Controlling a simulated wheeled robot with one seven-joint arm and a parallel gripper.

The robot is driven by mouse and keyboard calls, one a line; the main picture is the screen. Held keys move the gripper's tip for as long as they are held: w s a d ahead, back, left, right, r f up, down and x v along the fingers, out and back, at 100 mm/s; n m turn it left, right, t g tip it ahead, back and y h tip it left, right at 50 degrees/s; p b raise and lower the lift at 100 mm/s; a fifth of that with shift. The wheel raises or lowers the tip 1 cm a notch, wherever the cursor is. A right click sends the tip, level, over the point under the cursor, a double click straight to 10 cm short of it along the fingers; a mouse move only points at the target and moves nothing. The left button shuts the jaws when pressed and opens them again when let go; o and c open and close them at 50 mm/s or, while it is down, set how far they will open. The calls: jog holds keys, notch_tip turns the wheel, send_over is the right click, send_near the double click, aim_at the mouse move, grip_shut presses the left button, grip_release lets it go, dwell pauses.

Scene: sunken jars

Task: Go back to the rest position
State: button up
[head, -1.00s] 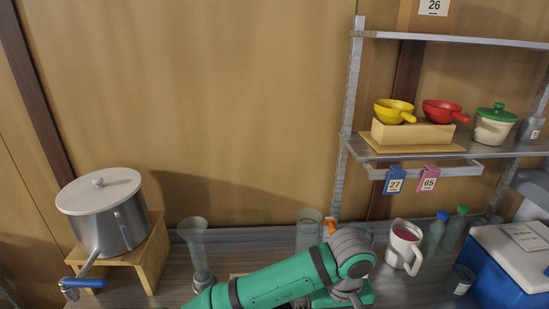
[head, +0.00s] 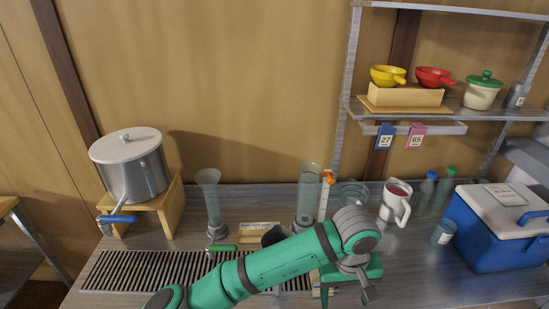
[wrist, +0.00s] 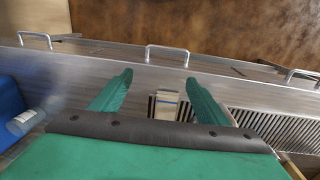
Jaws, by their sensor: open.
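My gripper (wrist: 150,92) shows in the wrist view as two green fingers held well apart, with nothing between them. It hangs above the front edge of the metal counter (wrist: 70,75).
On the counter stand a pot (head: 133,175) on a wooden stand, two glass cylinders (head: 211,205) (head: 308,200), a white jug (head: 394,205), bottles (head: 425,190) and a blue cooler (head: 490,240). A drain grate (head: 120,270) lies front left. A shelf (head: 460,110) rises at right.

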jog(key=d+r+t+h, duration=0.25)
jog(key=d+h, duration=0.35)
jog(key=d, duration=0.4)
jog(key=d+r+t+h, duration=0.1)
jog(key=d+r+h, duration=0.2)
jog(key=d+h, duration=0.5)
jog(key=s+a+f+n+t+y, duration=0.3)
jog(key=a+f+n+t+y, duration=0.15)
jog(key=a+f+t, duration=0.35)
jog(key=s+a+f+n+t+y, duration=0.35)
jog(key=a+f+y, duration=0.2)
jog(key=a, duration=0.45)
jog(key=s+a+f+m+y, duration=0.2)
jog(key=s+a+m+y, duration=0.3)
jog(key=s+a, duration=1.2)
jog(key=shift+s+a+m, duration=0.15)
jog(key=shift+s+m, duration=1.35)
jog(key=shift+s, duration=0.65)
